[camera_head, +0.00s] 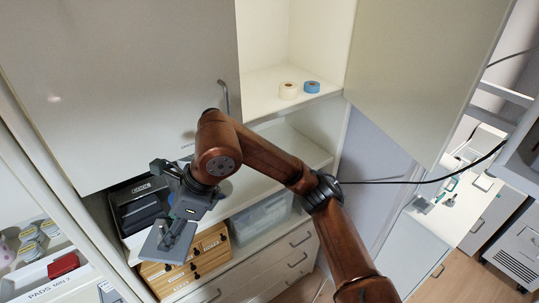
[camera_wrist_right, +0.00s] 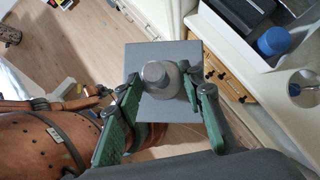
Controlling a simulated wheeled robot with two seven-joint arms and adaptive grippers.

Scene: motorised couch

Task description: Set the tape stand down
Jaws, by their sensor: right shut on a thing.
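The tape stand is a flat grey square plate with a short round post. In the head view its plate (camera_head: 160,245) hangs in front of the cabinet, just in front of the small wooden drawers and below the black bin. My right gripper (camera_head: 178,222) points down at it and is shut on the post. In the right wrist view the green fingers of my right gripper (camera_wrist_right: 160,78) close on both sides of the post, with the stand's plate (camera_wrist_right: 172,108) beyond them over the floor. The plate appears held in the air. My left gripper is not in view.
A cream tape roll (camera_head: 288,90) and a blue tape roll (camera_head: 311,87) lie on the upper shelf. A black bin (camera_head: 138,208), wooden drawers (camera_head: 212,250) and a clear bin (camera_head: 262,216) fill the lower cabinet. The open cabinet door (camera_head: 420,70) stands to the right.

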